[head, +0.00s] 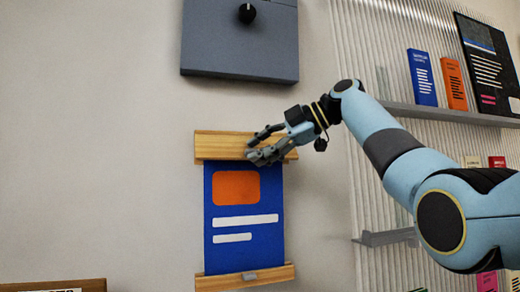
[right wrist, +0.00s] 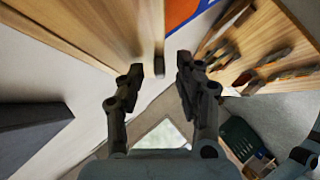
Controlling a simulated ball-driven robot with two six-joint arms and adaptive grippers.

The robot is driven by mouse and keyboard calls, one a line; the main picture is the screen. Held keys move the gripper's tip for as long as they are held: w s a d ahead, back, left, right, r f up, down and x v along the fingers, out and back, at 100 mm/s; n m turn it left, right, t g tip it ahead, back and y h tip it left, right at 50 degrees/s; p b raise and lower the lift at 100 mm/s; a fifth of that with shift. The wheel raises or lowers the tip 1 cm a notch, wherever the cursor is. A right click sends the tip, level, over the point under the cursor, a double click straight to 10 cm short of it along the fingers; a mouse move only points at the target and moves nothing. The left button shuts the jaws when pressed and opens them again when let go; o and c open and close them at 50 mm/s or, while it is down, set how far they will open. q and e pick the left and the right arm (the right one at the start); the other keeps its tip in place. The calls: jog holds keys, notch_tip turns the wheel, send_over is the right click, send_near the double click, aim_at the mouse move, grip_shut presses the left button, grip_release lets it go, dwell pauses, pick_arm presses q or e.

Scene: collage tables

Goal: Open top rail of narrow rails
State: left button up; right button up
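The narrow rails hold a blue poster (head: 243,236) with an orange block and white bars against the wall. The pale wooden top rail (head: 222,146) runs across the poster's upper edge. The wooden bottom rail (head: 215,283) crosses its lower edge and has a small grey piece at the middle. My right gripper (head: 253,146) is in front of the right half of the top rail and hides part of it. In the right wrist view its two fingers (right wrist: 158,75) are apart with nothing between them; wood, probably the top rail (right wrist: 105,25), is close by. I cannot tell whether they touch. My left gripper is not in view.
A grey box (head: 240,45) with a black knob is on the wall above. To the right, a grey shelf (head: 450,113) on a ribbed panel holds a blue book (head: 422,78) and an orange book (head: 452,82). A wooden edge (head: 55,286) shows at lower left. The wall left of the poster is bare.

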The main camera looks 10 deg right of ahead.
jog(key=v, duration=1.2)
